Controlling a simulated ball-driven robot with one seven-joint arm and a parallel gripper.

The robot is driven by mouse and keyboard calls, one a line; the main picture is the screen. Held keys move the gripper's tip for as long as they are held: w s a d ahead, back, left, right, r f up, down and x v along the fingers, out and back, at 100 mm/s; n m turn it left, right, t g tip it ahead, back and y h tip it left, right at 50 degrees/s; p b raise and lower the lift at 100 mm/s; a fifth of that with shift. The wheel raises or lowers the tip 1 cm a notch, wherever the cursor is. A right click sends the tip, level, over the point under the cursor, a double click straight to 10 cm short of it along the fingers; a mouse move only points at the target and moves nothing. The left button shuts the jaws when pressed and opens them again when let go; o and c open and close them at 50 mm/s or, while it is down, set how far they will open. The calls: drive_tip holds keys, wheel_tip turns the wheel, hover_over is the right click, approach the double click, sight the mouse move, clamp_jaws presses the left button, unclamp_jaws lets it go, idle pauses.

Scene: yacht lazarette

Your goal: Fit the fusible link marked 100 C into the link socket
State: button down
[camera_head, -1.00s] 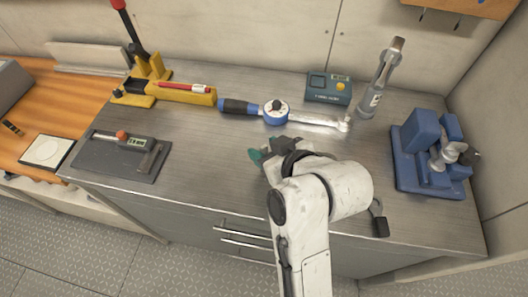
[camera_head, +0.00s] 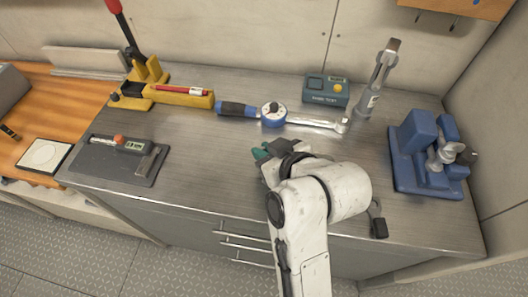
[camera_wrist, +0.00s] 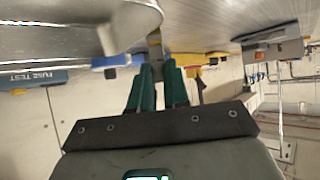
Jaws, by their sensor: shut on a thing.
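My gripper (camera_head: 262,152) is over the front middle of the metal bench top, its teal fingers pointing left and away. In the wrist view my gripper (camera_wrist: 158,65) is shut on a small, narrow piece (camera_wrist: 155,42), grey with a yellowish band, standing out between the fingertips. It may be the fusible link, but no 100 C marking can be read. My arm hides this piece in the head view. I cannot make out the link socket for certain in either view.
A blue torque wrench (camera_head: 273,115) lies behind my gripper. A fuse tester (camera_head: 326,90) stands behind it. A blue fixture (camera_head: 425,155) is at the right, a yellow lever tool (camera_head: 150,85) at back left, a dark mat with a gauge (camera_head: 118,160) at left.

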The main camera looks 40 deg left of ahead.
drive_tip(key=shift+r, duration=0.55)
drive_tip(key=s+d+r+p, duration=0.6)
drive_tip(key=s+d+r, duration=0.3)
drive_tip(key=r, duration=0.3)
drive_tip(key=shift+s+d, duration=0.2)
drive_tip(key=shift+d, duration=0.3)
